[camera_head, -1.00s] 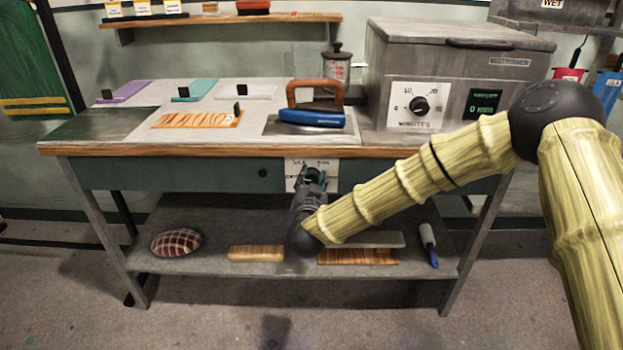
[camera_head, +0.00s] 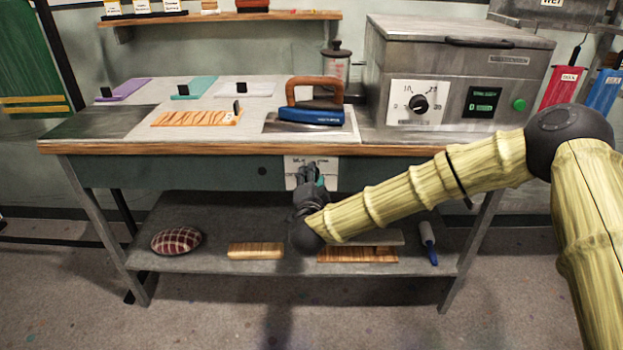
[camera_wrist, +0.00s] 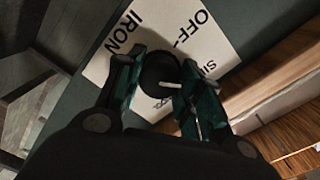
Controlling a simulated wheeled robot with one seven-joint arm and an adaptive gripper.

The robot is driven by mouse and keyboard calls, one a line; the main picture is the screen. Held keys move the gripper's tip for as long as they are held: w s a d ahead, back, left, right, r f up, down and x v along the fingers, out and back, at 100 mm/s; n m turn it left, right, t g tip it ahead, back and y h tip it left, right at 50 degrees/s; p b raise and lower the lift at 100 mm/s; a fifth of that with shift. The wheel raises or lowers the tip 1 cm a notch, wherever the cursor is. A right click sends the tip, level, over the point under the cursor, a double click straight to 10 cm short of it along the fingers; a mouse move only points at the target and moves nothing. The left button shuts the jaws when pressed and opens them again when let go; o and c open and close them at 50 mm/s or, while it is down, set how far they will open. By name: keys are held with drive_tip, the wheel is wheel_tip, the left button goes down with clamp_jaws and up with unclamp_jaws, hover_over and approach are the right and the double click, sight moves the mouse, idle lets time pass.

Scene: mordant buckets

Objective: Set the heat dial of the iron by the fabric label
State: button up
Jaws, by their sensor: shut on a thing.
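The iron (camera_head: 312,116), blue with a wooden handle, stands on the bench top. The heat dial (camera_wrist: 157,72) is a dark round knob on a white plate (camera_wrist: 212,38) on the bench's front; "IRON", "OFF" and part of "SI" show there. My gripper (camera_wrist: 160,66) is shut on the dial, one finger on each side; a pale pointer mark shows between the fingers. In the head view my gripper (camera_head: 311,174) covers the dial and part of the plate. A tiger-striped cloth (camera_head: 190,119) left of the iron carries a small white label (camera_head: 229,118), too small to read.
Purple (camera_head: 124,89), teal (camera_head: 197,86) and pale (camera_head: 248,90) cloths lie behind the striped one. A grey machine (camera_head: 455,60) with a minutes knob stands on the right. The lower shelf (camera_head: 215,262) holds a plaid cushion (camera_head: 176,241), wooden blocks and a roller (camera_head: 428,238).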

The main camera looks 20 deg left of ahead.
drive_tip(key=shift+w+d+r+m, duration=0.1)
drive_tip(key=shift+m, duration=0.2)
drive_tip(key=o, duration=1)
drive_tip(key=v, duration=1.2)
